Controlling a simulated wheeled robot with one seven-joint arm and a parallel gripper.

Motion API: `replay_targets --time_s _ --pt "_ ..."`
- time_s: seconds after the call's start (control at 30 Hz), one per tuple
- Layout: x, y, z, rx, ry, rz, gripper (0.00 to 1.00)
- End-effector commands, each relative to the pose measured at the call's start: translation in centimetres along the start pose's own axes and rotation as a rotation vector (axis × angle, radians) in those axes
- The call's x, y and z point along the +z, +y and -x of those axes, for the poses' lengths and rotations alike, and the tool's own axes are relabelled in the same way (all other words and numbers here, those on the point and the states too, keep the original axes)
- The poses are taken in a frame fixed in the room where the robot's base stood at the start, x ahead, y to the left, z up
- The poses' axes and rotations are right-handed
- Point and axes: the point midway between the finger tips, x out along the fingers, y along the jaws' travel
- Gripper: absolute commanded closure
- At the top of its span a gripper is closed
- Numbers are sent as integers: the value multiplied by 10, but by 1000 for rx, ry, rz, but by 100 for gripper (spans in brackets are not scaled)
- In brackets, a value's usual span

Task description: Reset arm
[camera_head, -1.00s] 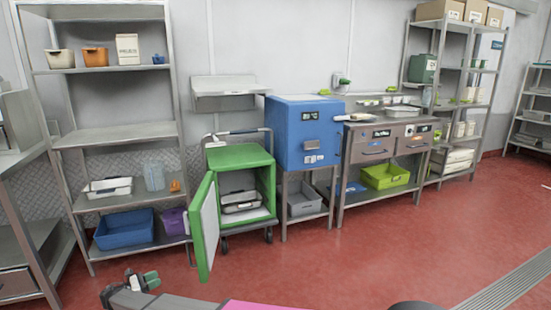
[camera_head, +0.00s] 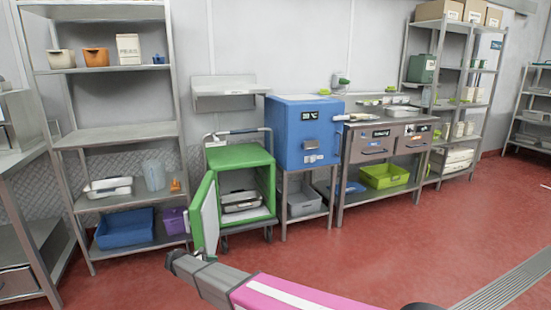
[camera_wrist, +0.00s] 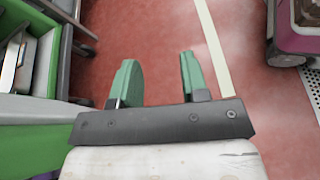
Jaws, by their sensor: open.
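My gripper (camera_wrist: 158,80) shows in the wrist view with its two green fingers apart and nothing between them. Red floor lies beneath the fingers. In the head view my arm reaches in from the bottom toward the green cart, and the fingers themselves cannot be made out there. The green cart (camera_head: 240,157) stands with its white-lined door (camera_head: 206,215) swung open. Metal trays (camera_head: 241,202) lie on the shelf inside it. In the wrist view a green part of the cart (camera_wrist: 40,108) is close to the left of my gripper.
A blue cabinet (camera_head: 303,130) stands on a metal stand right of the cart. A metal shelf rack (camera_head: 115,135) with bins is to the left. A drawer table (camera_head: 377,153) is further right. The red floor (camera_head: 400,250) at right is clear.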

Motion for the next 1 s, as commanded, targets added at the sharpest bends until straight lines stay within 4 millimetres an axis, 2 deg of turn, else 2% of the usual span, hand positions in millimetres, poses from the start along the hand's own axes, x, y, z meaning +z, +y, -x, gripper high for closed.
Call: replay_targets --time_s 0.03,0.1,0.4,0.7,1.0 --pt "22 -10 -26 -43 34 -40 59" --pt "40 -17 -56 -98 84 -100 59" --pt "114 -66 -164 -348 279 -389 59" --pt "183 -130 -239 -613 433 -729 59" --pt "249 -197 -285 -886 548 -1111 59"
